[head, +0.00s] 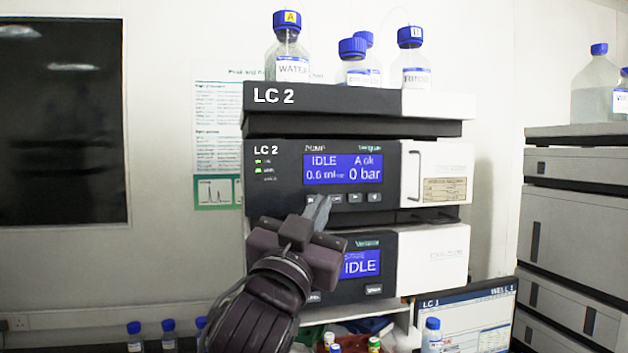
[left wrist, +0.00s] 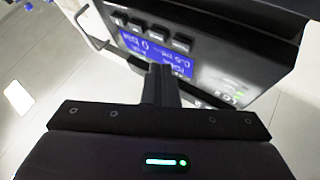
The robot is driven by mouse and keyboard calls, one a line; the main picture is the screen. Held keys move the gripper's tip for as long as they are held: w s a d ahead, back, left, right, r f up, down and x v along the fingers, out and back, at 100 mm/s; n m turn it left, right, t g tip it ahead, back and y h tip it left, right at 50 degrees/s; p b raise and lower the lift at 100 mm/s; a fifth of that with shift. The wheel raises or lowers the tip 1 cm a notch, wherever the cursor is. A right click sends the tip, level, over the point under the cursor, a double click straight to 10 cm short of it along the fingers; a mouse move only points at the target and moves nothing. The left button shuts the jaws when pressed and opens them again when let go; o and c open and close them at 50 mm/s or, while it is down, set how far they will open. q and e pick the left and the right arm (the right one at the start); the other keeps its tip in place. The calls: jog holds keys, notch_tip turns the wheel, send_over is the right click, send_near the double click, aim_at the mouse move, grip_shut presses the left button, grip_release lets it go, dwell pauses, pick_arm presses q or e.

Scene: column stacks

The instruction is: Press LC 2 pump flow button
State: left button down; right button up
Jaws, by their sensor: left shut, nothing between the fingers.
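The LC 2 pump module (head: 285,185) is the upper unit of the middle stack. Its blue display (head: 342,168) reads IDLE, about 0.6 ml/min, A ok and 0 bar. A row of small dark buttons (head: 355,197) runs below the display; their labels are too small to read. My left gripper (head: 320,206) is shut and empty, its tips in front of the left part of this row, partly hiding it. I cannot tell whether they touch. In the left wrist view the shut fingers (left wrist: 160,74) point at the panel, with the buttons (left wrist: 158,35) seen upside down.
A lower module with an IDLE display (head: 361,263) sits below, partly behind my left arm. Bottles (head: 288,50) stand on the stack's top. A monitor (head: 470,315) and grey stack (head: 570,220) are at right.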

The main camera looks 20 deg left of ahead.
pick_arm(q)
jog(key=shift+w+a, duration=0.3)
jog(key=shift+w, duration=0.25)
dwell(1.7)
jog(key=shift+w+a+p, duration=0.2)
jog(key=shift+w+p, duration=0.15)
jog(key=shift+p, duration=0.05)
jog(key=shift+w+a, duration=0.25)
jog(key=shift+w, duration=0.05)
dwell(0.6)
jog(key=shift+s+d, duration=0.1)
dwell(0.4)
jog(key=shift+s+d+b, duration=0.35)
jog(key=shift+s, duration=0.2)
